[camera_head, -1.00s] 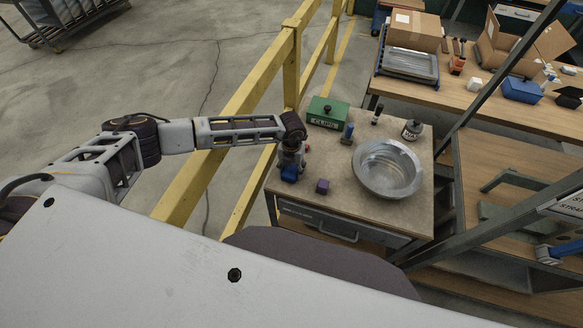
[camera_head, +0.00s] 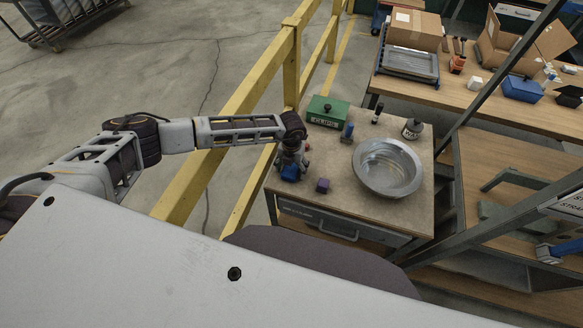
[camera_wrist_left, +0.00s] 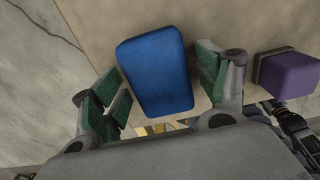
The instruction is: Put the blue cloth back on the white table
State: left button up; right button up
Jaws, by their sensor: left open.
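The blue cloth (camera_wrist_left: 158,72) looks like a rounded blue block in the left wrist view. In the head view it is a small blue patch (camera_head: 290,173) near the left front edge of a beige-topped table (camera_head: 340,213); no clearly white table shows. My left gripper (camera_wrist_left: 160,90) is open, with one green-padded finger on each side of the cloth. In the head view the gripper (camera_head: 291,162) points down over it. I cannot tell whether the pads touch it. My right gripper is not in view.
A purple block (camera_head: 323,185) is just right of the cloth. A metal bowl (camera_head: 388,168), green box (camera_head: 327,111), blue-topped bottle (camera_head: 347,132) and dark jar (camera_head: 412,129) share the tabletop. A yellow rail (camera_head: 290,70) runs along the left. The front right tabletop is clear.

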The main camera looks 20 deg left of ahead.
aim_at(292, 167)
pick_arm(q)
jog(key=shift+r, duration=0.2)
notch_tip(292, 167, up, 12)
jog(key=b, duration=0.2)
dwell(0.5)
dwell(0.4)
